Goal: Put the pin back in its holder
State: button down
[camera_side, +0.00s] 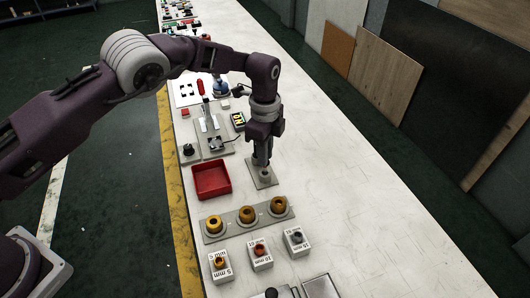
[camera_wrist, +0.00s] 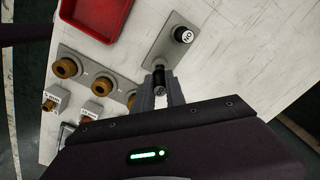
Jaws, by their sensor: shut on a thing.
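In the wrist view my gripper (camera_wrist: 160,92) is shut on a dark cylindrical pin (camera_wrist: 158,76), with a finger on either side of it. The pin is over or at the near end of a narrow grey plate (camera_wrist: 168,42); I cannot tell whether it touches the plate. At the plate's other end is a short black cylinder (camera_wrist: 183,34) with white lettering on its top. In the side view my gripper (camera_side: 262,162) points down over the same grey plate (camera_side: 269,183). The pin is hidden there. Which part is the holder is not clear.
A red tray (camera_side: 211,180) lies left of the plate. A grey strip with three yellow rings (camera_side: 247,214) and three labelled white blocks (camera_side: 260,256) stand nearer the camera. A lever clamp (camera_side: 210,125) stands behind. The bench's right side is bare.

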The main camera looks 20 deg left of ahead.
jog(key=shift+f, duration=1.9)
jog(key=c, duration=1.3)
grip_release()
notch_tip(320, 180, up, 7)
